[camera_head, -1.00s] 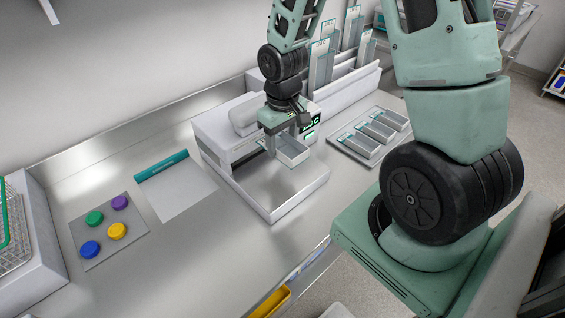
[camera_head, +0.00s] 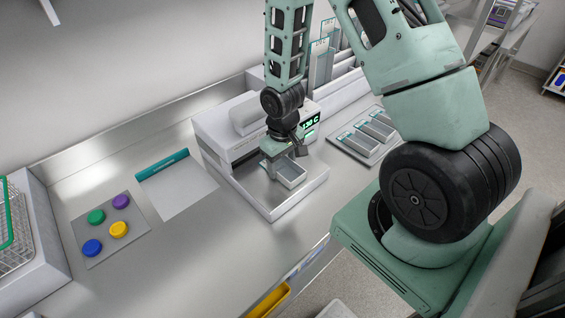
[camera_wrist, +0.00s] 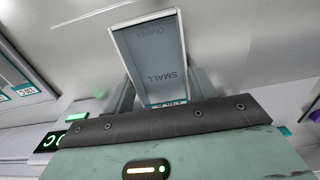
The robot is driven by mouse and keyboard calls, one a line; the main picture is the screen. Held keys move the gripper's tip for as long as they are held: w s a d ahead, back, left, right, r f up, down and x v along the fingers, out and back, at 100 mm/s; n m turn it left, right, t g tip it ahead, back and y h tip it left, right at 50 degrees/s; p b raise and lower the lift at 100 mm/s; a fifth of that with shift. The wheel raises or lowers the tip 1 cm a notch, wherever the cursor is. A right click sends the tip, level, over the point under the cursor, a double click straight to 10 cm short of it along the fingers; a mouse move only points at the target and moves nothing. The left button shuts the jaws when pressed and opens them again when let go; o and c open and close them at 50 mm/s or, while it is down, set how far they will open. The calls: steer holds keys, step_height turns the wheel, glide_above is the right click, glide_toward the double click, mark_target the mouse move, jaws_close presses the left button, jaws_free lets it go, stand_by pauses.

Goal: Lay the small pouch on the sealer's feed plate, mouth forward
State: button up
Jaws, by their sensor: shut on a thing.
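The small pouch (camera_head: 291,172), a pale translucent packet, is in my gripper (camera_head: 272,167). It also shows in the wrist view (camera_wrist: 155,60), with the word SMALL on its face. My gripper is shut on the teal-marked end of the pouch. The sealer (camera_head: 240,125) is a white machine with a green-lit display. The pouch is over the sealer's metal feed plate (camera_head: 262,193), low and close to it; I cannot tell whether it touches.
A tray of several pouches (camera_head: 368,135) lies right of the sealer, and upright pouches (camera_head: 322,62) stand in a rack behind. A teal-edged white sheet (camera_head: 178,190) and a mat with coloured caps (camera_head: 110,232) lie to the left. A wire basket (camera_head: 15,235) is at far left.

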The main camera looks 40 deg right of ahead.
mark_target(282, 164)
steer(key=shift+f, duration=0.15)
steer(key=o, duration=0.9)
steer(key=shift+o, duration=0.2)
step_height(282, 164, up, 12)
steer(key=b, duration=0.2)
steer(key=s+a+r+n, duration=0.2)
steer(key=s+a+r, duration=0.1)
steer(key=a, duration=0.5)
steer(key=s+a+r+n, duration=0.2)
steer(key=s+a+r, duration=0.15)
steer(key=a, duration=0.35)
steer(key=s+a+r+n, duration=0.2)
steer(key=s+a, duration=0.5)
steer(key=s, duration=0.4)
steer(key=shift+s+a+r+n+y, duration=0.15)
steer(key=shift+a+r+n+y, duration=0.15)
steer(key=shift+n, duration=0.4)
steer(key=shift+f, duration=0.15)
